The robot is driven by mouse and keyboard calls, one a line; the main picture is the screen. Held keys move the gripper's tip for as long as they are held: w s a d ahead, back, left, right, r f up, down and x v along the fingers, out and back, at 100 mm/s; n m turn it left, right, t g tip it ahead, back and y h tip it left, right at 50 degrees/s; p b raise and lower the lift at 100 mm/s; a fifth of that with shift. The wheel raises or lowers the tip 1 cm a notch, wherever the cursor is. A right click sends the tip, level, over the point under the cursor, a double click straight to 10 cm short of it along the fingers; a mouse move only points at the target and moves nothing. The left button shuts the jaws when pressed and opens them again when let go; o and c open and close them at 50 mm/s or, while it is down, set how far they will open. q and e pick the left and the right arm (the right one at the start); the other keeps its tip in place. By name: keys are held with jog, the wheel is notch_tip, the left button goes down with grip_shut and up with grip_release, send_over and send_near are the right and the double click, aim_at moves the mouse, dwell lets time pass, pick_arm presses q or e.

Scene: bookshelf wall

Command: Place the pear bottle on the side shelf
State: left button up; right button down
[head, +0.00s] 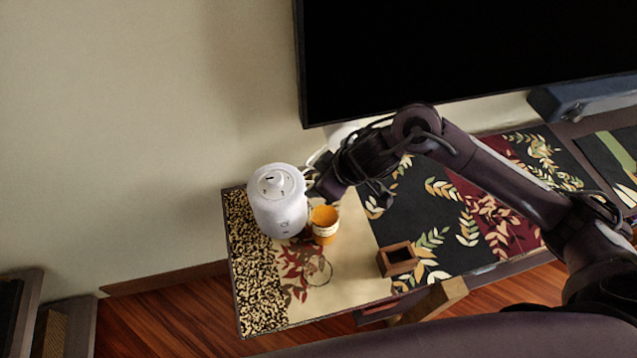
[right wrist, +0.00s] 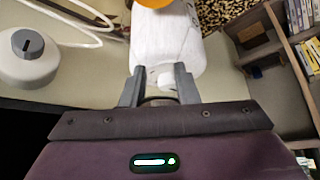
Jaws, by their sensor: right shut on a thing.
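In the right wrist view, my right gripper (right wrist: 160,82) is shut on a small white end of the pear bottle (right wrist: 167,45), a pale bottle with a wide white body. In the head view, my right gripper (head: 318,188) is above the left end of the side shelf (head: 345,275), with its fingers partly hidden. A large white lidded container (head: 277,208) shows just left of it; I cannot tell whether this is the held bottle. An orange container with a pale band (head: 325,226) is just below the gripper. My left gripper is not in view.
A small brown open wooden box (head: 397,259) is on the shelf's dark cloth. A black screen (head: 460,50) hangs above. A white device with a grey knob (right wrist: 28,62) and white cables shows at left in the right wrist view. The shelf's front left is clear.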

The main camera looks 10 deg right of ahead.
dwell(0.3)
jog(key=c, duration=1.5)
grip_release()
jog(key=shift+f, duration=0.15)
jog(key=o, duration=0.4)
